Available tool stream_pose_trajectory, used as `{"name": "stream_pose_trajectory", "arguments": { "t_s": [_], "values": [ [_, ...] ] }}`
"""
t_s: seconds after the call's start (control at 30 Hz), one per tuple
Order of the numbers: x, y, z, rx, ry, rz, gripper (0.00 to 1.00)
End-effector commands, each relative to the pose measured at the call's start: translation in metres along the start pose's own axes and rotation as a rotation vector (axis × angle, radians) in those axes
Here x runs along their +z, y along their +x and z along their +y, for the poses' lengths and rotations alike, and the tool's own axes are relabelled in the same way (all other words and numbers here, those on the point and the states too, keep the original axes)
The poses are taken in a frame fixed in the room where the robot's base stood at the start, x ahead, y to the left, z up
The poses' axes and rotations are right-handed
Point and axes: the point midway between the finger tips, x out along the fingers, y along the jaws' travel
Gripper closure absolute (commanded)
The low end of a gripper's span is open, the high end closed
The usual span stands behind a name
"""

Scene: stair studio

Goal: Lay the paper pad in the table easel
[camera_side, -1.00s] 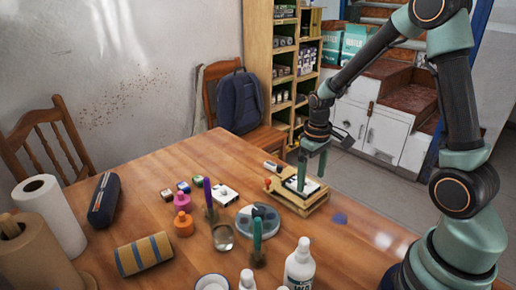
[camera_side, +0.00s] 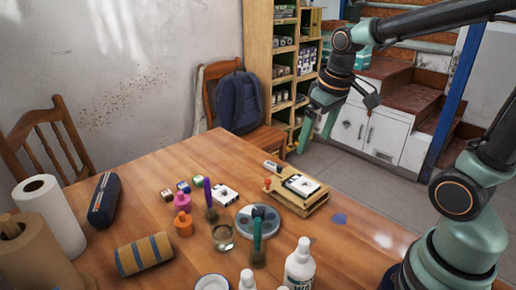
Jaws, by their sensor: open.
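The table easel (camera_side: 314,205) is a low wooden box-like stand at the right part of the table, near its far edge. A small white paper pad with a dark mark (camera_side: 301,185) lies on top of the easel, inside its outline. My gripper (camera_side: 314,140) is open and empty, raised above and behind the easel, clear of the pad. Another white pad-like item with a dark mark (camera_side: 226,195) lies flat on the table to the left of the easel.
A round palette (camera_side: 247,222), a glass jar (camera_side: 223,238), brushes and paint bottles (camera_side: 183,224) stand left of the easel. White bottles (camera_side: 299,268) are at the front. A blue case (camera_side: 103,200), a striped roll (camera_side: 144,254) and paper rolls (camera_side: 48,215) are at left.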

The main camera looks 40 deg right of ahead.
Motion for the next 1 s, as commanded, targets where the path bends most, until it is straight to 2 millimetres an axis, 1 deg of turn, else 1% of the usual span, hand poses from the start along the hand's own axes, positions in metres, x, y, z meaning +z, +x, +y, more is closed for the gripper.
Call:
{"name": "stream_pose_trajectory", "arguments": {
  "t_s": [0.03, 0.1, 0.2, 0.33, 0.53, 1.0],
  "values": [
    [0.005, -0.01, -0.009, 0.0, -0.004, 0.046, 0.0],
    [0.012, -0.02, -0.018, -0.003, -0.003, 0.1, 0.0],
    [0.022, -0.029, -0.03, -0.011, 0.0, 0.167, 0.0],
    [0.031, -0.036, -0.04, -0.023, 0.004, 0.23, 0.0],
    [0.036, -0.039, -0.045, -0.031, 0.008, 0.265, 0.0],
    [0.036, -0.039, -0.045, -0.031, 0.008, 0.264, 0.0]
  ]
}}
